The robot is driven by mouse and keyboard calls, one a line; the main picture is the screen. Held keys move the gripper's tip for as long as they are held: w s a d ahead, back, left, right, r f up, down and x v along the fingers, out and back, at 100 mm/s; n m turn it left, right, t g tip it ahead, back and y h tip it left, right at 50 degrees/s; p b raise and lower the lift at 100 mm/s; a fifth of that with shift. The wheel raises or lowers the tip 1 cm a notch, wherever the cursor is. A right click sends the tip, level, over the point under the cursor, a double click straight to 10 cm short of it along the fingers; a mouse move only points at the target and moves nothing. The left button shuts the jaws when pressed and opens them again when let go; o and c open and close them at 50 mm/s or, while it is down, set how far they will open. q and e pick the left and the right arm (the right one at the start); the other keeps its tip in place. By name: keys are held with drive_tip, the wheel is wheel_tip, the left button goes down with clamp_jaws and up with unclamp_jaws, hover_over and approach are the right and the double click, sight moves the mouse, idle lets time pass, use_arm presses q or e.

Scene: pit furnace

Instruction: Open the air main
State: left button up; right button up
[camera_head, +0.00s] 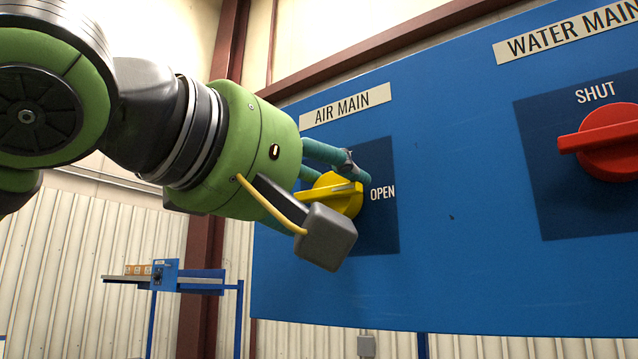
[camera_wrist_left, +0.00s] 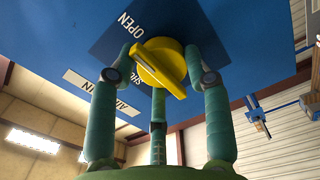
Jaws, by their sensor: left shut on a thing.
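The yellow air main knob (camera_head: 338,197) sits on a dark blue square on the blue panel, under the "AIR MAIN" label (camera_head: 345,106). Its raised bar lies close to level in the head view, with one end towards the word "OPEN" (camera_head: 382,193). My left gripper (camera_head: 345,178) is shut on the knob, its teal fingers around it. In the left wrist view the knob (camera_wrist_left: 160,66) sits between the fingers, its bar slanting, one end towards "OPEN". The "SHUT" word is partly hidden by a finger there. My right gripper is not in view.
A red water main knob (camera_head: 609,143) stands to the right on the same blue panel (camera_head: 460,220). A blue-framed bench (camera_head: 190,282) with small boxes is at the lower left. A brown steel beam runs behind the panel.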

use_arm(q)
drive_tip(key=shift+d+f+m, duration=0.15)
drive_tip(key=shift+f+m, duration=0.15)
